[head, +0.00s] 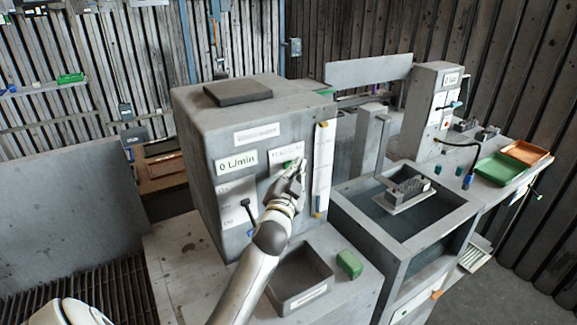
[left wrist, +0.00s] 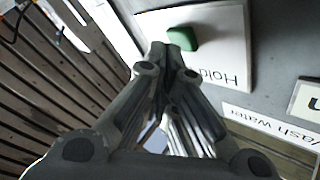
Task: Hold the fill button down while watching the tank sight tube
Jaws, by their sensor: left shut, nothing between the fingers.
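The green button (left wrist: 183,38) sits on a white plate with the word "Hold" on the grey cabinet's front. In the head view a bit of the button (head: 288,164) shows just above my left gripper (head: 296,170). My left gripper (left wrist: 168,52) is shut and empty, its tips at the button's edge in the left wrist view. I cannot tell whether they touch it or press it in. A tall pale strip (head: 323,170), which looks like the sight tube, runs up the cabinet's right edge; its level is too small to read. My right gripper is out of view.
The cabinet display (head: 236,162) reads 0 L/min. A black-handled lever (head: 246,204) is left of my gripper. An open grey bin (head: 300,300) and a green block (head: 349,264) are below. A sink-like basin (head: 345,205) stands to the right, with green (head: 493,171) and orange trays beyond.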

